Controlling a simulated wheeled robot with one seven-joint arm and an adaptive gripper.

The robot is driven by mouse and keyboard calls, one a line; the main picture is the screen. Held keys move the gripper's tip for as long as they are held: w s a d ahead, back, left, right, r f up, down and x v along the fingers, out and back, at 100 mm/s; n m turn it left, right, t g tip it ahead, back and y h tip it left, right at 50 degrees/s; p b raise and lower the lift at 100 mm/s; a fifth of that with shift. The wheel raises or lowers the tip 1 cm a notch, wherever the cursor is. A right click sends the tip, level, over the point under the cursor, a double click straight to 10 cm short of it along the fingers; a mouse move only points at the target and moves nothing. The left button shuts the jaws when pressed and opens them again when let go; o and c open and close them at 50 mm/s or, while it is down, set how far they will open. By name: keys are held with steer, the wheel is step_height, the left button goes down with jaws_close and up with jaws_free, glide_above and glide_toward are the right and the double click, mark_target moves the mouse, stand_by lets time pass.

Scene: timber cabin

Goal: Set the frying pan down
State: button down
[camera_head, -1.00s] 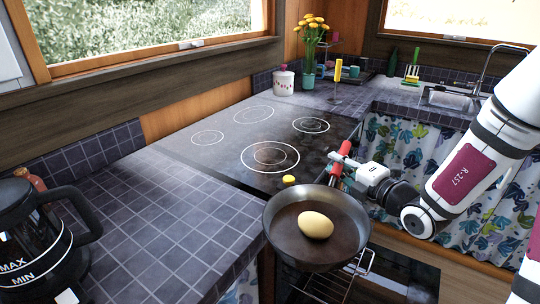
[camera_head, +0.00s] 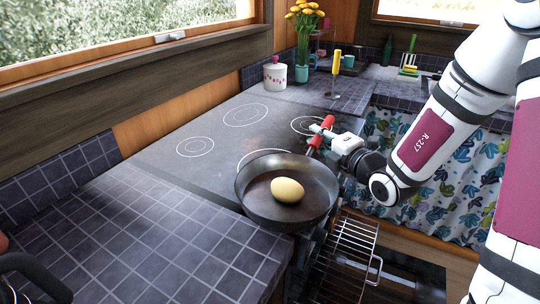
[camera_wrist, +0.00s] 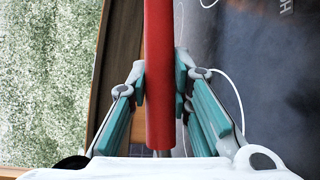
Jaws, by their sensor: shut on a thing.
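The dark frying pan (camera_head: 258,212) is in the middle of the head view, with a pale yellow egg-shaped thing (camera_head: 287,190) inside. Its bowl looks roughly level and overlaps the front edge of the hob and the tiled counter. I cannot tell whether it touches them. My gripper (camera_head: 321,134) is shut on the pan's red handle, behind the bowl. In the wrist view the handle (camera_wrist: 160,75) runs between the two teal-padded fingers. The black hob (camera_head: 228,136) has several white rings; the pan partly hides the front ring.
The tiled counter (camera_head: 130,235) left of the pan is mostly clear. A wire rack (camera_head: 350,250) sticks out below the pan at right. A white canister (camera_head: 275,76), a flower vase (camera_head: 303,72) and a yellow-handled utensil (camera_head: 337,65) stand behind the hob.

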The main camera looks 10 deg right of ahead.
steer(key=w, duration=0.5)
steer(key=w+d+f+b, duration=0.1)
steer(key=w, duration=1)
steer(key=shift+d+f, duration=0.2)
steer(key=shift+d, duration=0.05)
steer(key=shift+f+b, duration=0.55)
steer(key=shift+f, duration=1.3)
steer(key=c, duration=1.5)
jaws_free()
steer(key=shift+o, duration=0.2)
